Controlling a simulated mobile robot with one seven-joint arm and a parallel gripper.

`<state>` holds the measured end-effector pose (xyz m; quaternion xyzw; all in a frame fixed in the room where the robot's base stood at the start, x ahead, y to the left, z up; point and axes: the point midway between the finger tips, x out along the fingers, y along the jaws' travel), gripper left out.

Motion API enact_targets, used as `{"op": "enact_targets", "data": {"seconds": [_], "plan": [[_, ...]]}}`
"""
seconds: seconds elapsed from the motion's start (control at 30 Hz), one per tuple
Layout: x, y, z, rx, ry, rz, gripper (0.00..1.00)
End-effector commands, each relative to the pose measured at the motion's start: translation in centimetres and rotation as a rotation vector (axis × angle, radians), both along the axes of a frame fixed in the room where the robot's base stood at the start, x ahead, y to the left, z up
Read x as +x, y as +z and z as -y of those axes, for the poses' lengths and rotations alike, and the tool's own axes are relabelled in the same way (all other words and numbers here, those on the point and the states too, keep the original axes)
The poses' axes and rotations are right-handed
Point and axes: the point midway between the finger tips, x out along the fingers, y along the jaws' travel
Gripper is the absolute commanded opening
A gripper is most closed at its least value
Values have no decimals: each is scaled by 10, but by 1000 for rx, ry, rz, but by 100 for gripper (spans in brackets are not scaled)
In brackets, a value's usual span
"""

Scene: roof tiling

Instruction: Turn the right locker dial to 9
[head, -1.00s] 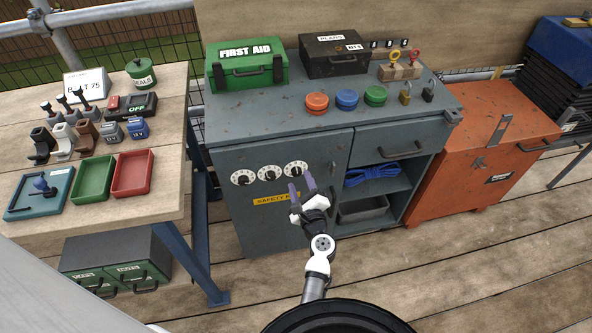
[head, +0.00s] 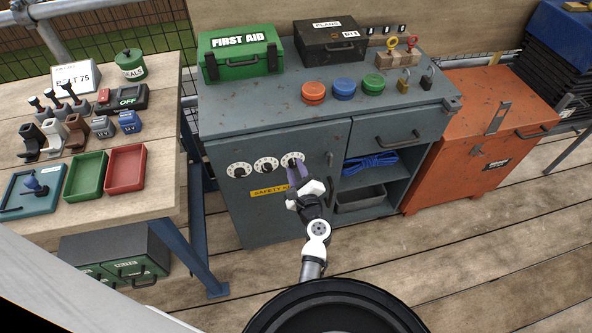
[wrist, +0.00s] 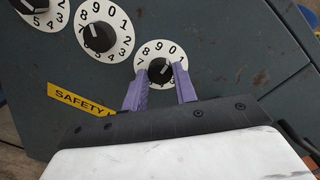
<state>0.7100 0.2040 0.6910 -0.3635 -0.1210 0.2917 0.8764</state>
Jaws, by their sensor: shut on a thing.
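The right locker dial (wrist: 160,67) is a white numbered disc with a black knob, on the grey cabinet door; it also shows in the head view (head: 292,160). My gripper (wrist: 161,80) has its two purple fingers on either side of this knob, shut on it. In the head view my gripper (head: 298,172) is at the rightmost of the three dials. The knob's light mark points up and right, near the 0 by the look of it. The dial's lower numbers are hidden by the fingers.
The middle dial (wrist: 105,30) and left dial (wrist: 42,8) sit close by on the same door. A yellow safety label (wrist: 80,100) is below them.

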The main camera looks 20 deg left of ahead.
Motion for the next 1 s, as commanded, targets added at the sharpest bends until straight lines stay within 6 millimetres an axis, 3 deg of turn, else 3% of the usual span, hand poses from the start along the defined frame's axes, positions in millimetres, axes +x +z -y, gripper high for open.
{"op": "enact_targets", "data": {"seconds": [0.27,1.0], "plan": [[0,-1,-1,-64,1,45,5],[-1,-1,-1,-464,1,316,5]]}}
